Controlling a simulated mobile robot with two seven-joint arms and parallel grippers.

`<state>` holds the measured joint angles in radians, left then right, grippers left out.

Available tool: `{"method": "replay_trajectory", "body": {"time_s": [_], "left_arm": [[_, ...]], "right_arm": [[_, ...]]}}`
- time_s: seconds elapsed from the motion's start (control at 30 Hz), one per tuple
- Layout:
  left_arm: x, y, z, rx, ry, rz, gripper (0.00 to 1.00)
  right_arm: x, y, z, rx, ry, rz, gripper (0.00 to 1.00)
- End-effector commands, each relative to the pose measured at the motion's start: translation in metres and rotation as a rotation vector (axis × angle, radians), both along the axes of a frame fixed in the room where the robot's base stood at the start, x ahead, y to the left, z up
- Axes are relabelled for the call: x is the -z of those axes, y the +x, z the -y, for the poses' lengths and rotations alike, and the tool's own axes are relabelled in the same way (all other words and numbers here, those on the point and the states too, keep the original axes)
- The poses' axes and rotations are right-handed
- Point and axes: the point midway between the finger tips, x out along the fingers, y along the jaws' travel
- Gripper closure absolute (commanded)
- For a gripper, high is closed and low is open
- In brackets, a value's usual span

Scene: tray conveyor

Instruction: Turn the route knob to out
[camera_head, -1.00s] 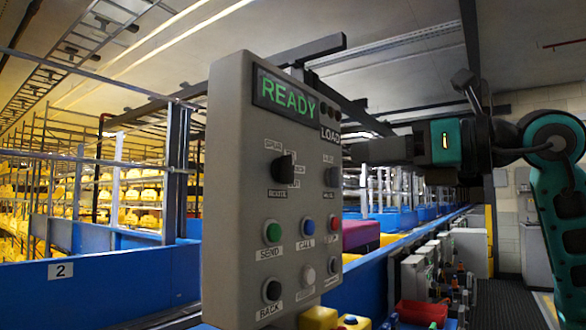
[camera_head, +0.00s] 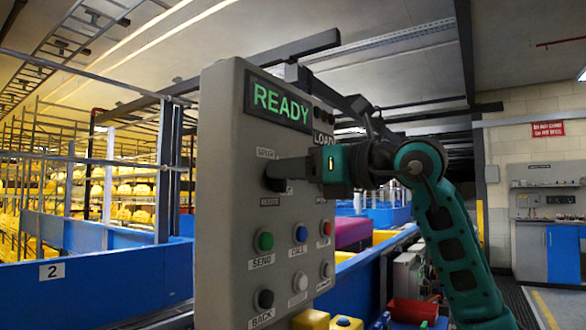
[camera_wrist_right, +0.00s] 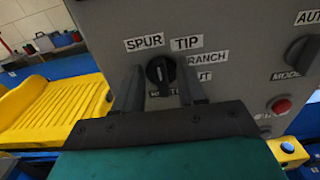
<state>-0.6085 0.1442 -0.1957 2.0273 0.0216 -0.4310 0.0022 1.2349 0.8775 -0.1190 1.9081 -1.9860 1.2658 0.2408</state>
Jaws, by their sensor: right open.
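The control panel (camera_head: 222,225) is a grey box with a green READY display (camera_head: 281,104). The route knob (camera_wrist_right: 160,72) is black and round with a pale mark. It has labels SPUR, TIP and BRANCH around it, and a partly covered one ending in UT. Its pointer seems to stand near upright, but I cannot tell its exact setting. My right gripper (camera_head: 280,172) is open at the panel face, with one finger on each side of the knob. My left gripper is not in view.
Below the knob are a green SEND button (camera_head: 264,240), a blue CALL button (camera_head: 301,233), and a black BACK button (camera_head: 264,299). The mode knob (camera_wrist_right: 301,54) sits to the right in the wrist view. A blue conveyor (camera_head: 100,300) runs behind the panel.

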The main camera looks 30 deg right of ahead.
Motion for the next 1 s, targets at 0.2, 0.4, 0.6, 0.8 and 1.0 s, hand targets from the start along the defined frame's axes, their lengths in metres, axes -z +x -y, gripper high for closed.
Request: {"method": "replay_trajectory", "body": {"time_s": [0.2, 0.4, 0.6, 0.8, 1.0], "left_arm": [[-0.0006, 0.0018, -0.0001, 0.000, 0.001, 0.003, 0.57], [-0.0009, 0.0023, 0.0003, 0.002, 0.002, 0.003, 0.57], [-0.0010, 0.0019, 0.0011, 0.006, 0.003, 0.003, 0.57], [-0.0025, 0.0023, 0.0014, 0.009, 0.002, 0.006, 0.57], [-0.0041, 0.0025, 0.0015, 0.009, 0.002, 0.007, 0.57]], "right_arm": [[0.0000, -0.0002, 0.0001, 0.000, 0.001, 0.000, 0.69], [0.0000, -0.0003, 0.0002, 0.000, 0.001, 0.000, 0.88], [0.0000, -0.0004, 0.0002, -0.001, 0.001, 0.000, 1.00], [0.0001, -0.0003, 0.0002, -0.001, 0.004, -0.002, 1.00], [-0.0002, -0.0001, 0.0007, 0.000, 0.040, -0.016, 1.00]]}}
